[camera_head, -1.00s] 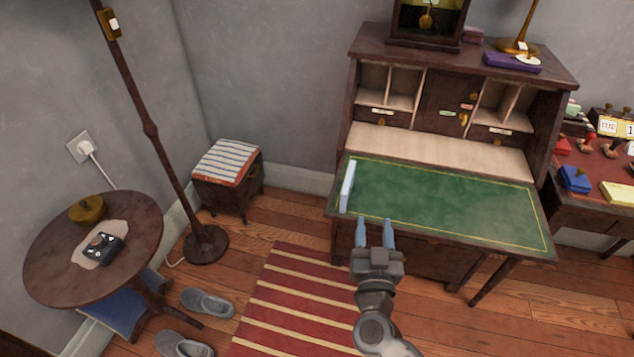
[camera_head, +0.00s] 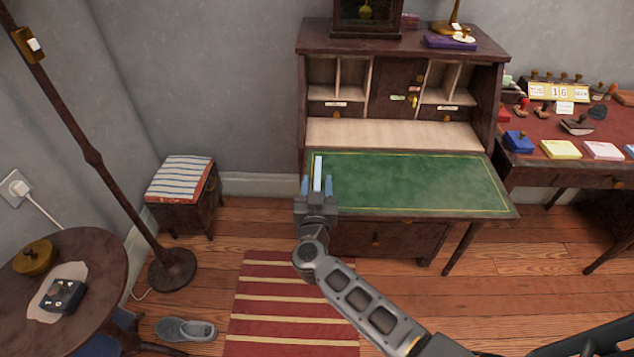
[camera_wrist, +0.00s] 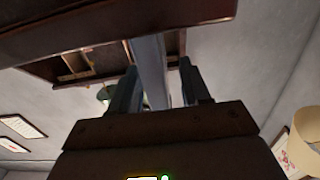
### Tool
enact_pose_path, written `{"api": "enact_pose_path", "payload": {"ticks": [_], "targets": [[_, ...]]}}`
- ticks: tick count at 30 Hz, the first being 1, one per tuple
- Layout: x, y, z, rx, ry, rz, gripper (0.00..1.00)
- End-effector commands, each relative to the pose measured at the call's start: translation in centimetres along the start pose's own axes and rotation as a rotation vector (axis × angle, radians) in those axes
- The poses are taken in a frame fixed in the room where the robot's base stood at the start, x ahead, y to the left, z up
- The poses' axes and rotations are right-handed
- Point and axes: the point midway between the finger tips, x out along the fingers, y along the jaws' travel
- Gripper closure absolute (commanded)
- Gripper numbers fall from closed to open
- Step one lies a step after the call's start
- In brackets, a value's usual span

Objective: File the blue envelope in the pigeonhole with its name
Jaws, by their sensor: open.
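The pale blue envelope (camera_head: 318,170) stands upright on edge at the left end of the desk's green writing surface (camera_head: 420,182). My gripper (camera_head: 317,187) is open at its near end, one finger on each side. In the wrist view the envelope (camera_wrist: 150,62) shows between the spread fingers (camera_wrist: 160,88); I cannot tell whether either finger touches it. The pigeonholes stand at the back of the desk, a left pair (camera_head: 338,78) and a right pair (camera_head: 447,80), with small pale labels on the ledges below. The labels are too small to read.
A small door (camera_head: 400,82) with coloured tags sits between the pigeonhole pairs. A clock (camera_head: 367,12) and a purple box (camera_head: 450,42) stand on top. The pale shelf (camera_head: 390,134) and most of the green surface are clear. A red-topped table (camera_head: 560,125) stands at right.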

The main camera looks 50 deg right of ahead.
Motion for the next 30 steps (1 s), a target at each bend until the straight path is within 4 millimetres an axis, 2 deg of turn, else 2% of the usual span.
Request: {"api": "enact_pose_path", "payload": {"ticks": [3, 6, 13, 27, 30], "targets": [[1.6, 0.0, 0.1, 0.001, 0.000, 0.000, 0.53], [2.2, 0.0, 0.1, 0.001, 0.000, 0.000, 0.53], [2.3, 0.0, 0.0, 0.000, 0.000, -0.001, 0.53], [2.2, 0.0, 0.0, 0.001, 0.000, -0.001, 0.97], [2.2, 0.0, 0.0, 0.001, 0.000, -0.001, 1.00]]}}
